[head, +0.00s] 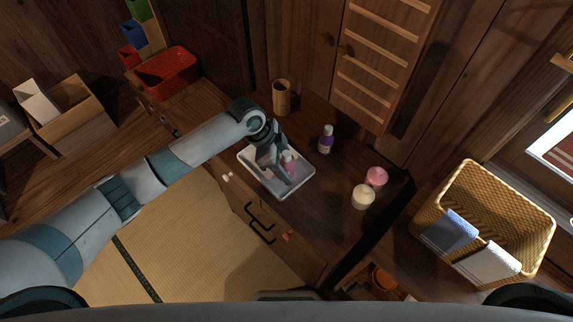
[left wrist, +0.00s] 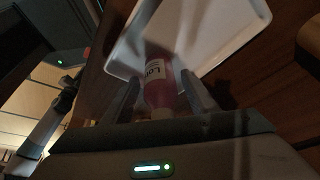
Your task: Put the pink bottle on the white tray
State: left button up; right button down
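The pink bottle (head: 289,162) has a pale cap and stands in the white tray (head: 304,189) on the dark wooden cabinet top. In the left wrist view the bottle (left wrist: 160,82) shows a white label, with the tray (left wrist: 228,35) behind it. My left gripper (head: 279,168) reaches down over the tray. Its two fingers (left wrist: 160,88) are on either side of the bottle, with a narrow gap visible at each side, so it looks open around it. The bottle's base is partly hidden.
A purple bottle (head: 326,140), a wooden cup (head: 282,98), a pink jar (head: 377,177) and a cream jar (head: 363,197) stand around the tray. A red basket (head: 167,72) is at the far left of the top. A wicker basket (head: 468,184) is at the right.

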pick_arm(q)
jog(key=shift+r, duration=0.1)
jog(key=b+v, duration=0.2)
jog(key=v, duration=1)
dwell(0.4)
